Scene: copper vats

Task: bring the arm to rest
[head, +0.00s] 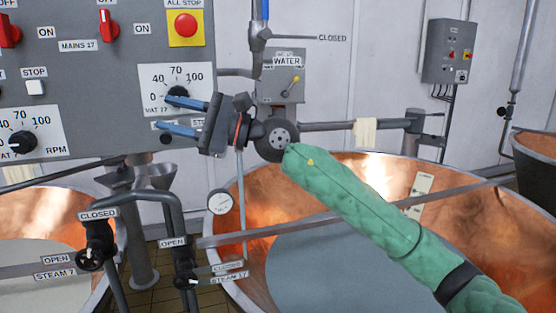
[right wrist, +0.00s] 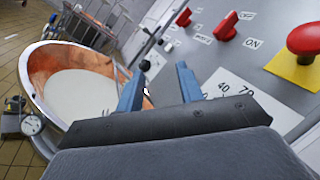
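My right arm, in a green sleeve (head: 360,205), reaches from the lower right across the right vat in the head view. My right gripper (head: 164,114) points left at the grey control panel (head: 60,62). Its two blue fingers are apart, and nothing shows between them. The upper finger overlaps the black VAT 17 dial knob (head: 177,92) in the picture; I cannot tell whether they touch. In the right wrist view the open fingers (right wrist: 159,74) stand before the panel, with part of the dial scale behind the right one. My left gripper is in neither view.
Copper vats stand at right (head: 390,170) and left (head: 15,205). Steam pipes with valve handles (head: 91,259) rise between them. The panel carries red switches (head: 109,26) and a red stop button (head: 186,24). A water pipe (head: 258,40) stands behind the gripper.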

